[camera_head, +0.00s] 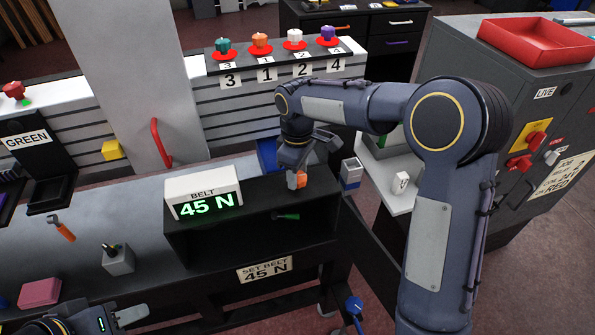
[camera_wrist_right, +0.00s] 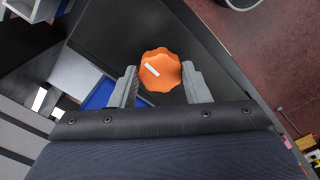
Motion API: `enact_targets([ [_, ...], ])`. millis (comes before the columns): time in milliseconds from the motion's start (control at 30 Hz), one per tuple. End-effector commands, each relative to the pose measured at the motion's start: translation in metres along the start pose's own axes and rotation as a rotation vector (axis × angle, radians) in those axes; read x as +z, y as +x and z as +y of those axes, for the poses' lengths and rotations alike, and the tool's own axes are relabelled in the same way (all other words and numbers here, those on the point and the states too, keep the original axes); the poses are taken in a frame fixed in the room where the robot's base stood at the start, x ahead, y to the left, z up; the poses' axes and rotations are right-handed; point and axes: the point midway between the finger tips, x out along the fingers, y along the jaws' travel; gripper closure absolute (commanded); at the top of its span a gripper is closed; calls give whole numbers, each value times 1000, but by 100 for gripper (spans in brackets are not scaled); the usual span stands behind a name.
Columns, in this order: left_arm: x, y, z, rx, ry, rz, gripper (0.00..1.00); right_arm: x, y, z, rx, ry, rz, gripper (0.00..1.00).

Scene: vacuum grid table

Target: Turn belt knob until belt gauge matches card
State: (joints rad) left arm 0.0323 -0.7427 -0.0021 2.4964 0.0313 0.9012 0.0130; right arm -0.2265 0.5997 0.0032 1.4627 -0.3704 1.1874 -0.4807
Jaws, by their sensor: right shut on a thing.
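The belt gauge (camera_head: 205,193) sits on the dark shelf box and reads "45 N" in green digits. The card (camera_head: 264,269) below the box front reads "SET BELT 45 N". The belt knob (camera_head: 297,181) is orange, on the right part of the box top. It also shows as a scalloped orange knob (camera_wrist_right: 161,70) with a white mark in the right wrist view. My right gripper (camera_head: 297,172) points down over it and is shut on it, a finger on each side. My left gripper (camera_head: 122,318) is partly in view at the bottom left; its jaw opening is not clear.
The box (camera_head: 250,240) has an open front with a green-handled item (camera_head: 287,216) inside. A blue bin (camera_head: 268,154) lies behind the box.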

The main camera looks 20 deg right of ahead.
Motion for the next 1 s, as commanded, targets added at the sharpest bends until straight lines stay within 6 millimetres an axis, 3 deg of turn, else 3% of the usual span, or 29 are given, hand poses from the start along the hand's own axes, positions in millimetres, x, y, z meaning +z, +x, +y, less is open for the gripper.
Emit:
enact_targets([
  [300,0,0,0,0,0,0,61,-1,0,0,0,98,2,80],
  [767,0,0,0,0,0,0,61,-1,0,0,0,112,2,80],
  [800,0,0,0,0,0,0,61,-1,0,0,0,112,2,56],
  [967,0,0,0,0,0,0,61,0,0,0,0,112,2,36],
  [1000,0,0,0,0,0,0,61,0,0,0,0,111,1,36],
])
